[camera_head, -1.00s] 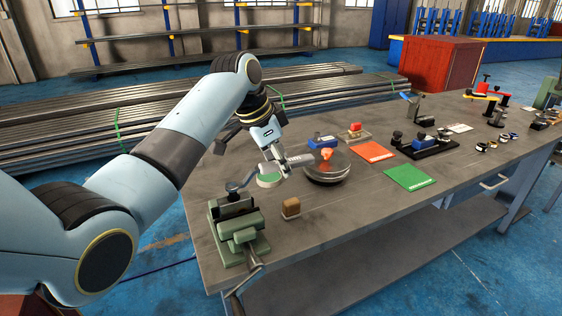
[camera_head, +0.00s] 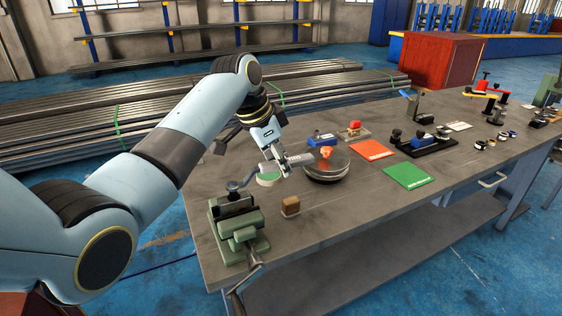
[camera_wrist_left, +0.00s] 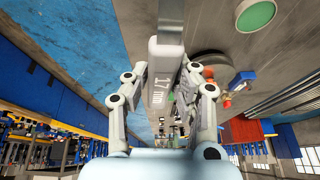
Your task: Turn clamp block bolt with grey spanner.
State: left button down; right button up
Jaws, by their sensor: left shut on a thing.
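My left gripper (camera_head: 274,155) is shut on the grey spanner (camera_head: 300,159) above the bench. In the left wrist view the spanner (camera_wrist_left: 164,75) lies between the fingers (camera_wrist_left: 165,95) and reads "17 mm"; its far end runs out of the top of that view. In the head view the spanner passes in front of the near-left side of a round metal plate (camera_head: 328,176), which carries an orange piece (camera_head: 327,153). I cannot tell whether they touch. I cannot make out the clamp block bolt for certain. My right gripper is not in view.
A green vise (camera_head: 238,230) stands at the bench's near left corner, with a brown block (camera_head: 290,206) beside it. A green-topped disc (camera_head: 268,178) lies below the spanner. Orange (camera_head: 372,151) and green (camera_head: 409,177) mats lie right of the plate. A blue block (camera_head: 321,139) stands behind it.

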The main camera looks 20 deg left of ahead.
pick_arm(q)
jog(key=shift+f+b, duration=0.5)
jog(key=shift+f, duration=0.65)
jog(key=shift+w+a+r+n+p, duration=0.15)
jog(key=shift+w+a+n+p, duration=0.2)
jog(key=shift+p, duration=0.2)
jog(key=shift+w+a+n+t+y+p, duration=0.3)
jog(key=shift+w+a+n+y+p, duration=0.3)
jog(key=shift+n, duration=0.45)
jog(key=c, duration=1.6)
grip_release()
jog(key=shift+a, duration=0.15)
jog(key=shift+c, duration=0.2)
jog(key=shift+s, duration=0.1)
grip_shut()
